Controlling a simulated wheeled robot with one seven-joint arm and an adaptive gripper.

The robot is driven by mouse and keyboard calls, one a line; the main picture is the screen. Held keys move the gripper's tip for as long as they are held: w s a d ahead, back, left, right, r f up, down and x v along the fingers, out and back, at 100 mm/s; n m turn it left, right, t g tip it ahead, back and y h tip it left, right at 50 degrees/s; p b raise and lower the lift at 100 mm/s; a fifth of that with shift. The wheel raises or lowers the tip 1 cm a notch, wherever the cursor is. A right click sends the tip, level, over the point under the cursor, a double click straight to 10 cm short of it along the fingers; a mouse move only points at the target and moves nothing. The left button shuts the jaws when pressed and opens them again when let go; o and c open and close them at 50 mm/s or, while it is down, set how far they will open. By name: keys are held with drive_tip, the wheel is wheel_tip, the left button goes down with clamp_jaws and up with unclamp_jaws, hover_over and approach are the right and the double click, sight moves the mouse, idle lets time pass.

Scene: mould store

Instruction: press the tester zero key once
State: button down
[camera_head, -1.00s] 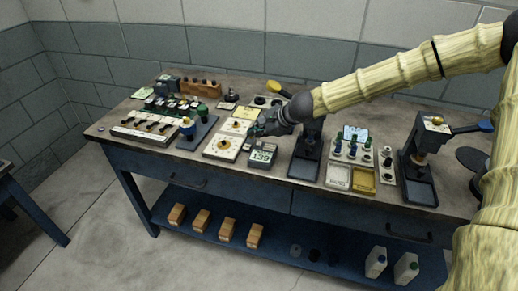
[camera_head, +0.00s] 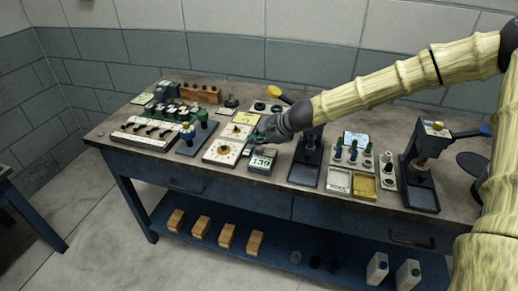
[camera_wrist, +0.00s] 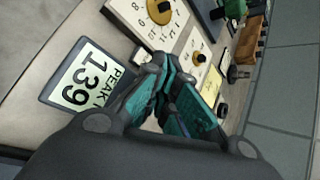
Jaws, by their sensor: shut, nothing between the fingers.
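The tester (camera_head: 261,165) is a small dark box near the front edge of the bench, its pale display reading 139. In the wrist view its display (camera_wrist: 83,80) reads PEAK 139, turned sideways, and the right part of its face is hidden behind my fingers. I cannot make out the zero key in either view. My gripper (camera_head: 255,139) is shut and empty, with its fingertips just behind the tester in the head view. In the wrist view my gripper (camera_wrist: 158,68) lies beside the display, and I cannot tell whether it touches anything.
A white dial plate (camera_head: 223,151) with a yellow knob stands just left of the tester, with a yellow label (camera_head: 246,118) behind it. A dark press stand (camera_head: 306,168) stands close on the right. A yellow tray (camera_head: 363,187) lies farther right. The bench is crowded.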

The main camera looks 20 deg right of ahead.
drive_tip(key=shift+f, duration=0.2)
idle(0.5)
drive_tip(key=shift+f+b, duration=0.25)
drive_tip(key=shift+b, duration=0.05)
drive_tip(key=shift+f+b, duration=0.3)
drive_tip(key=shift+f, duration=0.15)
idle(0.9)
drive_tip(key=shift+r, duration=0.1)
drive_tip(key=shift+r+p, duration=0.85)
drive_tip(key=shift+p, duration=0.05)
wheel_tip(320, 180, up, 5)
drive_tip(key=p, duration=0.4)
drive_tip(key=shift+p, duration=0.3)
drive_tip(key=shift+f, duration=0.1)
idle(0.6)
